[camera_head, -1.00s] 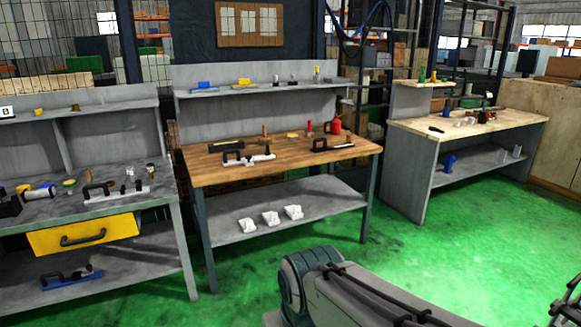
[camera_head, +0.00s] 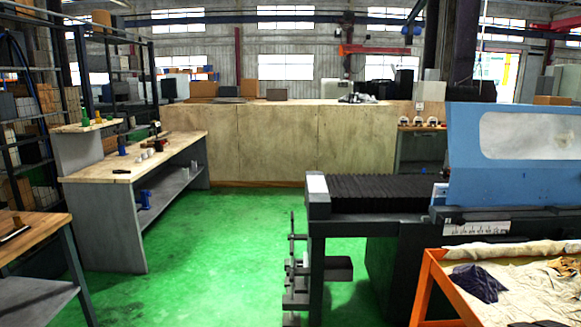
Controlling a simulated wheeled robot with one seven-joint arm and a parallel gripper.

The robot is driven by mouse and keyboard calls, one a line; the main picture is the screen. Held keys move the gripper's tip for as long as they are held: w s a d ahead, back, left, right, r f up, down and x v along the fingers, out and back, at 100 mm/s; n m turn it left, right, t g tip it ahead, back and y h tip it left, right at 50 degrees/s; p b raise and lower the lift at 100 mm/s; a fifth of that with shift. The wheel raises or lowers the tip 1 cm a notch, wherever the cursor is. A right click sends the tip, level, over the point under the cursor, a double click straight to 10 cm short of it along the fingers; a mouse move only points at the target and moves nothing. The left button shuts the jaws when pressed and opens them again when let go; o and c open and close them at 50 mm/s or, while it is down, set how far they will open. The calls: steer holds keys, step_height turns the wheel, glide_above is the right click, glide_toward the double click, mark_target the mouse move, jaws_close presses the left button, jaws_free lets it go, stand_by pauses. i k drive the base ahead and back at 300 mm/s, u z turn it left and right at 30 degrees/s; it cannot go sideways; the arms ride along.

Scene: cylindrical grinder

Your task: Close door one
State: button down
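A blue machine cover with a pale window (camera_head: 512,150) stands at the right, on top of a dark machine that looks like the cylindrical grinder (camera_head: 385,200). The cover runs out of the picture at the right edge. I cannot tell whether it is door one, or whether it is open or shut; no door label is readable. A black ribbed bellows (camera_head: 385,188) lies to the left of the cover. My gripper is not in view.
An orange-framed cart (camera_head: 432,275) with cloths stands at the lower right, in front of the machine. A workbench (camera_head: 120,200) is at the left, and a wooden-topped table (camera_head: 35,232) at the lower left. Green floor (camera_head: 225,260) lies clear between.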

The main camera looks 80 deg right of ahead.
mark_target(533, 158)
steer(key=z, duration=2.95)
steer(key=i, duration=1.7)
steer(key=z, duration=0.5)
steer(key=i, duration=1)
